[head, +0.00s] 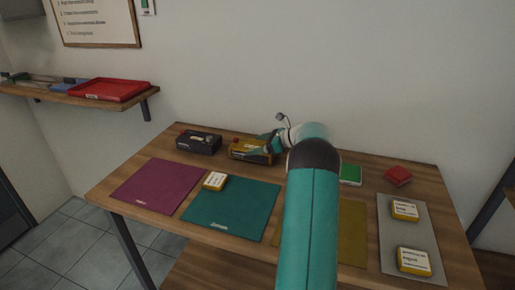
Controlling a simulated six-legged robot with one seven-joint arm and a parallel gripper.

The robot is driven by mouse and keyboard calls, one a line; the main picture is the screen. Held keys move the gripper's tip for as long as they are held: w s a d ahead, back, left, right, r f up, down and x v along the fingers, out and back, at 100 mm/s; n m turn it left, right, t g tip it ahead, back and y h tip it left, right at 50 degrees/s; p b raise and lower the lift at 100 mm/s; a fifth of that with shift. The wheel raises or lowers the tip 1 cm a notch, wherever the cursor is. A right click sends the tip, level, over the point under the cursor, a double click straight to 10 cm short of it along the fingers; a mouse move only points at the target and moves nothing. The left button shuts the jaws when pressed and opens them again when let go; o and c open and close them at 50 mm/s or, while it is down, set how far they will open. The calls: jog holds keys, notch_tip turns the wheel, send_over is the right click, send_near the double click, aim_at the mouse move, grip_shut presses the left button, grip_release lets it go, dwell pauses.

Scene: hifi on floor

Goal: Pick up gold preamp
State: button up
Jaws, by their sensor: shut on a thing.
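The gold preamp (243,152) is a small gold and dark box near the back of the wooden table, left of my arm. My gripper (268,149) reaches in from the right and is shut on the preamp at its right end. The fingertips are small and partly hidden against the box. The preamp appears to be at or very near the tabletop; I cannot tell whether it is lifted. A black box (198,142) of similar shape stands to its left, apart from it.
The wooden table (178,208) carries a purple mat (157,186), a teal mat (232,210), a yellow mat (352,232) and a grey mat (403,235). Yellow labelled blocks (214,181) lie on some mats. Green (351,174) and red (398,175) items sit right of my arm. A shelf holds a red tray (108,89).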

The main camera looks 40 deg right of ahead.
aim_at(258, 146)
jog(key=r, duration=0.3)
jog(key=shift+s+a, duration=0.1)
jog(key=shift+a, duration=0.1)
jog(key=s+a+r, duration=0.7)
jog(key=a+r, duration=0.2)
jog(key=a, duration=0.2)
jog(key=s+a+r, duration=0.1)
jog(key=s+a, duration=1.4)
jog(key=s, duration=0.5)
jog(key=w+d+f, duration=0.2)
jog(key=w+f, duration=0.1)
jog(key=w, duration=0.1)
jog(key=w+d+f, duration=0.5)
jog(key=w+f, duration=0.2)
jog(key=shift+w+d, duration=0.15)
jog(key=shift+w, duration=0.2)
jog(key=shift+f, duration=1.55)
